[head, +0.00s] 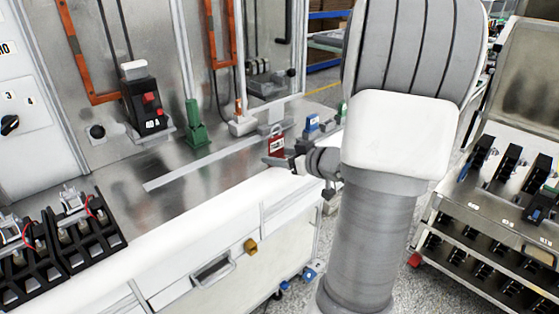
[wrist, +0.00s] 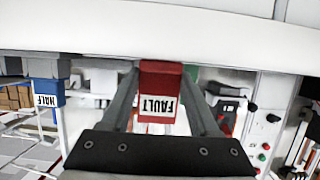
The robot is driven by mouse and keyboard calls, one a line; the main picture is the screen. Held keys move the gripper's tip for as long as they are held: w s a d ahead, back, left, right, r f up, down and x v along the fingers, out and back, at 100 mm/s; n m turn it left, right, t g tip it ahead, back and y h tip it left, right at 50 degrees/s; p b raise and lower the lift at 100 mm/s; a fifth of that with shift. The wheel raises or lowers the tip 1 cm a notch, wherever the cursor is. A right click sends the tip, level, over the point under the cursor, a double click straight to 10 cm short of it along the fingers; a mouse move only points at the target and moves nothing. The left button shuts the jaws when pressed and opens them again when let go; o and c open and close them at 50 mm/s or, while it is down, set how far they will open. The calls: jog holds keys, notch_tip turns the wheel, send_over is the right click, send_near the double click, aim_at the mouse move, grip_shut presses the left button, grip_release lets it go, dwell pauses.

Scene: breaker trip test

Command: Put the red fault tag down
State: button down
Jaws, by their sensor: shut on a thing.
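The red fault tag (head: 276,145) is a small red block with a white label and a loop on top. It also shows in the wrist view (wrist: 160,78), where the label reads FAULT upside down. My gripper (head: 268,160) is shut on the tag, with one finger on each side of it. The tag is over the right end of the metal bench (head: 215,165), near its front edge. I cannot tell whether its bottom touches the bench.
A blue tag marked HALF (wrist: 46,96) stands nearby, with a blue block (head: 312,122) on the bench to the right. A green device (head: 194,125) and a black breaker (head: 145,105) stand further left. A black rack (head: 75,235) holds parts at the front left. The middle bench is clear.

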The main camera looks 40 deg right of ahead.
jog(key=shift+r, duration=0.1)
jog(key=shift+f, duration=0.2)
jog(key=shift+c, duration=0.7)
grip_release()
jog(key=shift+s+r, duration=0.3)
jog(key=shift+r, duration=0.1)
jog(key=a+p+v, duration=0.1)
jog(key=p+v, duration=0.2)
jog(key=v, duration=0.8)
jog(key=shift+s+d, duration=0.2)
jog(key=shift+d, duration=0.3)
jog(key=shift+w, duration=0.1)
